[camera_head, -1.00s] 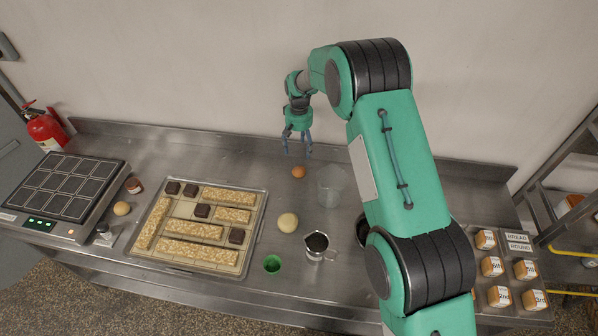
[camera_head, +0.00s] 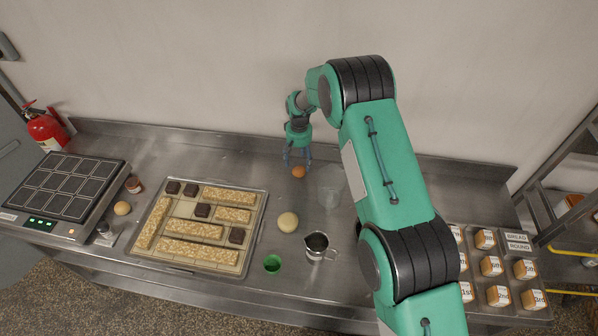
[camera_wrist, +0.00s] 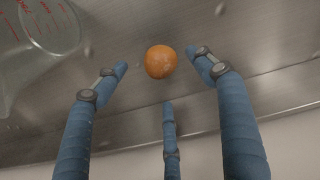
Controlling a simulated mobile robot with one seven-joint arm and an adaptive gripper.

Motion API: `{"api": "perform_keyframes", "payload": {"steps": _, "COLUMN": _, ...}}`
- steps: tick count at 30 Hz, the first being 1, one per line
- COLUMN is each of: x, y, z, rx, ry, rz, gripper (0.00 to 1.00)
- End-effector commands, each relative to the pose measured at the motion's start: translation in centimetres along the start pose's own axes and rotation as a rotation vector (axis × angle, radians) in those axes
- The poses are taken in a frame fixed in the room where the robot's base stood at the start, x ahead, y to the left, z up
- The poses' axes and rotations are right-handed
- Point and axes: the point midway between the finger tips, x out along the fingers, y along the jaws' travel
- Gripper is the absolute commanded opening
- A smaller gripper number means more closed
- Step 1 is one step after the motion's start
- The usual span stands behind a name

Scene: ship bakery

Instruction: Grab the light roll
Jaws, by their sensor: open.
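A pale round roll (camera_head: 287,222) rests on the steel counter right of the tray. A smaller pale tan roll (camera_head: 122,208) lies at the left, beside the black-topped device. A small orange-brown ball (camera_head: 298,172) lies farther back; it also shows in the wrist view (camera_wrist: 160,61). My gripper (camera_head: 298,163) is open and low over the back of the counter at this ball. In the wrist view, the three blue fingers of my gripper (camera_wrist: 159,75) are spread around the ball's near side, with nothing held. The pale rolls are outside the wrist view.
A clear measuring beaker (camera_head: 331,187) stands just right of the ball and also shows in the wrist view (camera_wrist: 48,28). A metal jug (camera_head: 317,246) and a green cup (camera_head: 272,265) stand in front. The tray (camera_head: 262,200) holds bars and dark squares. Labelled blocks (camera_head: 491,265) fill the right end.

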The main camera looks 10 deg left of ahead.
Motion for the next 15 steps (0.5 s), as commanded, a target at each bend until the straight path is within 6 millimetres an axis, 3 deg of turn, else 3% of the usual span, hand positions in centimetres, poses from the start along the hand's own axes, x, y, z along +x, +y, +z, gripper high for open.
{"api": "perform_keyframes", "payload": {"steps": 15, "x": 0.65, "y": 0.0, "z": -0.01, "rx": 0.0, "ry": 0.0, "rz": 0.0, "gripper": 0.7}}
